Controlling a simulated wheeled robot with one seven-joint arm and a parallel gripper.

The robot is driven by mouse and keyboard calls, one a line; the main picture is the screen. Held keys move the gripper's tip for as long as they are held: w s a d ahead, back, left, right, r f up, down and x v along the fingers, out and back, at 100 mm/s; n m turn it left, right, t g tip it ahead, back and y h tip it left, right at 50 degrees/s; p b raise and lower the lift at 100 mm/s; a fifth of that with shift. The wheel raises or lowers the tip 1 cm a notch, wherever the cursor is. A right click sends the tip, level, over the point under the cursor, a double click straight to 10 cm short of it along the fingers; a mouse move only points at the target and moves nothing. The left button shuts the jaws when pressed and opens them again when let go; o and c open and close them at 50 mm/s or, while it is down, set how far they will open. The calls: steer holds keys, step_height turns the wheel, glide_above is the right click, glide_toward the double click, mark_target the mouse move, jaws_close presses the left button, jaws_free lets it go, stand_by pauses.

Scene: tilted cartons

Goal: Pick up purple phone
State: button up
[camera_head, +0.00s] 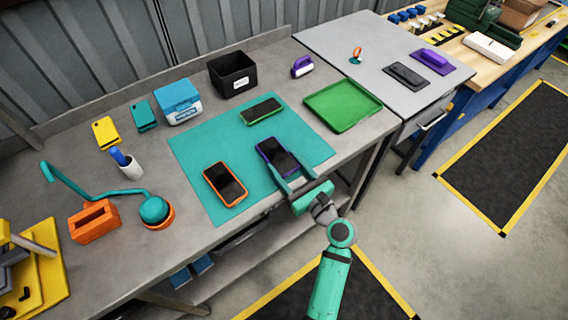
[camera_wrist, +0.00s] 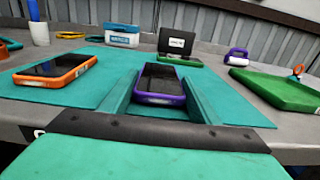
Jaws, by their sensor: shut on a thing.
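The purple phone (camera_head: 279,156) has a dark screen and a purple case, and lies near the front edge of the teal mat (camera_head: 207,202). My gripper (camera_head: 287,173) reaches in from the table's front with its two teal fingers around the phone's sides. In the wrist view the purple phone (camera_wrist: 160,84) shows between the fingers of my gripper (camera_wrist: 160,97). The gripper is shut on the phone. I cannot tell whether the phone is lifted off the mat.
An orange phone (camera_head: 225,183) lies to the left and a green phone (camera_head: 261,110) behind, both on the mat. A green tray (camera_head: 342,105) is to the right. A black bin (camera_head: 233,75) and a blue-and-white box (camera_head: 179,101) stand behind the mat.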

steer(key=shift+r, duration=0.4)
steer(key=s+r, duration=1.1)
steer(key=s, duration=0.3)
steer(key=shift+d+r, duration=0.25)
steer(key=shift+r, duration=0.1)
